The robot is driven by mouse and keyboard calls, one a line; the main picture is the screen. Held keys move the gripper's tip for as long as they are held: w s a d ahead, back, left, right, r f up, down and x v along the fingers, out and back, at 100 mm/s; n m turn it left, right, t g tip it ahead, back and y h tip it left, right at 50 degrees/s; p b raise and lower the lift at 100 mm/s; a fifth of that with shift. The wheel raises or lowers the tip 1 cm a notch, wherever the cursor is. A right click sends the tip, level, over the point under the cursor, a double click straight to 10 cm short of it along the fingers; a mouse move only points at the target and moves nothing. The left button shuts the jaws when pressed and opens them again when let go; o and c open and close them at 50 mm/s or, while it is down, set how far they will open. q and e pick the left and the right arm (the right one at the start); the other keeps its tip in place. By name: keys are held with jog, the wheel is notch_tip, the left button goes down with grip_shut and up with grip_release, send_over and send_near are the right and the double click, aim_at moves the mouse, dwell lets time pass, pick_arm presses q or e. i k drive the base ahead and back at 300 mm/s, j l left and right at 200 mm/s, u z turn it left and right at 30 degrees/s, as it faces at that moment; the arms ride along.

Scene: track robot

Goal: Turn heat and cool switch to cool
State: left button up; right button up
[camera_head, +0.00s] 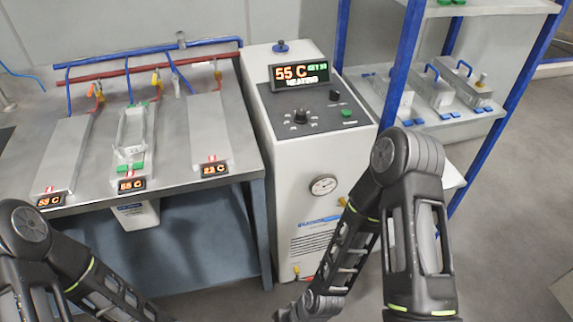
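A white heating and cooling unit (285,180) stands in the middle, with a dark sloped control panel (318,108) on top. Its display (300,75) reads 55 C and a word like HEATING below, with small green text at the right. A black rotary knob (301,117) with marks around it sits on the panel. A smaller black knob (335,95) and a green button (347,112) are to its right. Which knob is the heat and cool switch, I cannot tell. My arms show at the lower left and lower right. Neither gripper's fingertips are visible.
A metal table (190,190) at left holds several plates with small displays, joined to blue and red pipes (150,55). A blue-framed shelf (398,70) with metal devices stands close at right. Grey floor is clear at far right.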

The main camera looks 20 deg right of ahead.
aim_at(334, 96)
jog(key=z, duration=0.9)
jog(key=i+l+z, duration=0.1)
jog(key=z, duration=0.25)
jog(key=i+l, duration=0.2)
jog(key=l, duration=0.15)
jog(key=i+l, duration=0.45)
jog(key=l, duration=0.25)
